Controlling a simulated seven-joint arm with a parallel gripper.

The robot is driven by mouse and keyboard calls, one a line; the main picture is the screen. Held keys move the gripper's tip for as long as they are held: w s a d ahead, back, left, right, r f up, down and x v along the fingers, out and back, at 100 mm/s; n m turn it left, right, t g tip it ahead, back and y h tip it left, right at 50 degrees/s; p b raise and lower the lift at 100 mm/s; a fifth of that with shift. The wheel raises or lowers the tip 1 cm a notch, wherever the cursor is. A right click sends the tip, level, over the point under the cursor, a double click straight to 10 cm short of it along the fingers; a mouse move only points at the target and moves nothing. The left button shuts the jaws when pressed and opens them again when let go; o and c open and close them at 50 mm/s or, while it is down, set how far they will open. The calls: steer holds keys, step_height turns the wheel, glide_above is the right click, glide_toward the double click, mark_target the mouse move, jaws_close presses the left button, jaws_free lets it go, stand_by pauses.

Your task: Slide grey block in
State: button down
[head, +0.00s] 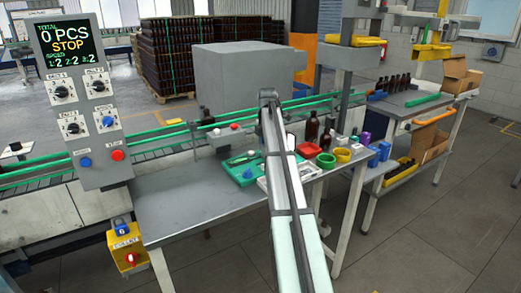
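A large grey box (235,75) stands behind the conveyor. A smaller grey block-like part (222,138), with red and white knobs on top, sits at the conveyor's near edge, left of my arm. I cannot tell which is the task's grey block. My arm reaches up from the bottom middle of the head view and bends in front of the conveyor. My gripper is not visible; the arm itself covers that area.
The grey worktable (185,205) is bare at left. Near my arm are a green tray (243,175), a red bin (308,150), a yellow cup (342,155) and an amber bottle (312,126). A control panel (82,100) reading STOP stands left.

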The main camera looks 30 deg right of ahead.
steer(key=shift+d, duration=0.3)
steer(key=c, duration=0.7)
jaws_free()
step_height(320, 180, up, 14)
steer(key=shift+f, duration=0.1)
